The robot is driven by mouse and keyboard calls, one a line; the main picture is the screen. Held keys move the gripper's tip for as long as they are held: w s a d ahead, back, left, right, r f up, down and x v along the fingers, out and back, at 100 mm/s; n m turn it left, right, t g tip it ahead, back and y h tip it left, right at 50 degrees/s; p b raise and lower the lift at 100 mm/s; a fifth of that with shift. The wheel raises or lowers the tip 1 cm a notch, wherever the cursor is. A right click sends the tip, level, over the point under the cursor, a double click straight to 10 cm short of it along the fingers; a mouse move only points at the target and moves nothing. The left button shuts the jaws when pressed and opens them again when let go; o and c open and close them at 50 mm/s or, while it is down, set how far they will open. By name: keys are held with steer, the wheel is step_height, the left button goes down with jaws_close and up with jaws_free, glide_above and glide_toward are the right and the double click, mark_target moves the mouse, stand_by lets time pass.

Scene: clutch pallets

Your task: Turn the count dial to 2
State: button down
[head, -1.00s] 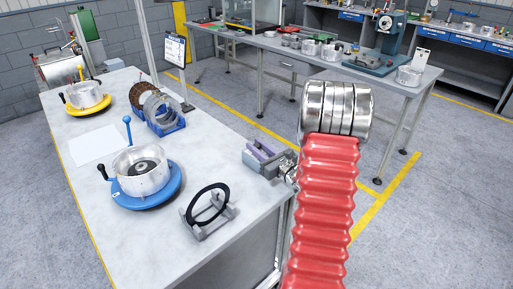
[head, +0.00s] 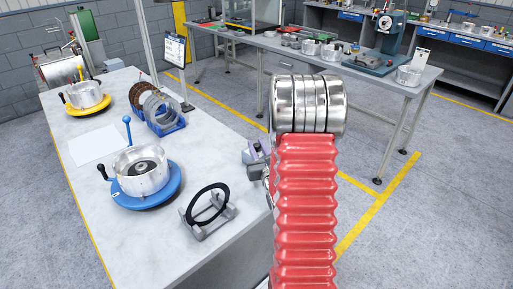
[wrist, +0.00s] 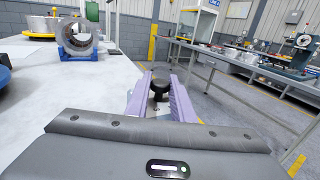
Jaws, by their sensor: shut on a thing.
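In the wrist view, a black round knob (wrist: 159,88) sits between the two purple fingers of my gripper (wrist: 158,92). My gripper is shut on this knob, which looks like the count dial. No number or pointer on it can be read. In the head view, my gripper (head: 256,153) is at the right edge of the near workbench, partly hidden behind my red arm. The knob is hidden there.
The workbench (head: 88,208) bears a blue round fixture (head: 150,196) with a metal drum, a black ring on a grey stand (head: 207,226), a blue rack of discs (head: 166,127) and a yellow fixture (head: 88,108). A second bench (head: 255,45) stands behind.

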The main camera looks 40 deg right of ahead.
stand_by(0.3)
steer(key=c, duration=1.6)
jaws_free()
steer(key=shift+o, duration=0.2)
